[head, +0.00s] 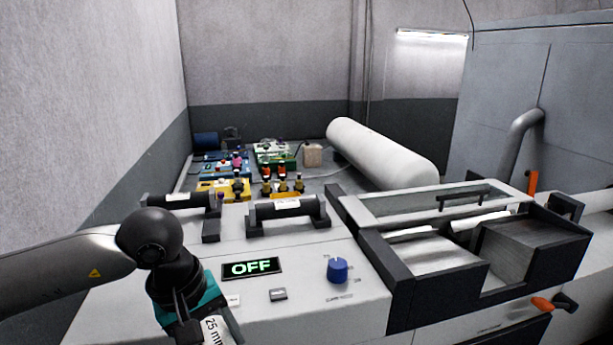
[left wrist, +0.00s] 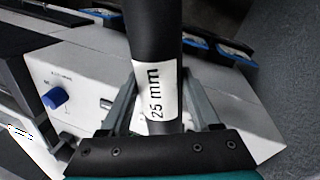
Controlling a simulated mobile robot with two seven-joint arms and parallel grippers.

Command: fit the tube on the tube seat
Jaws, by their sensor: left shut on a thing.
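My left gripper (head: 190,312) is low at the left in the head view, in front of the machine top. It is shut on a black tube with a white "25 mm" label (head: 214,329). In the left wrist view the tube (left wrist: 155,35) runs up between the two grey fingers (left wrist: 160,95), and its far end is cut off. Two other black tubes with white labels, one at the left (head: 178,201) and one nearer the middle (head: 287,208), lie across dark end brackets on the machine top. I cannot tell which part is the tube seat. My right gripper is not in view.
The machine's sloping panel has an "OFF" display (head: 251,268) and a blue knob (head: 337,270). Black-framed open bays (head: 400,270) stand at the right. Behind are a large white cylinder (head: 380,154) and several coloured fittings (head: 270,180). A grey wall (head: 150,120) bounds the left.

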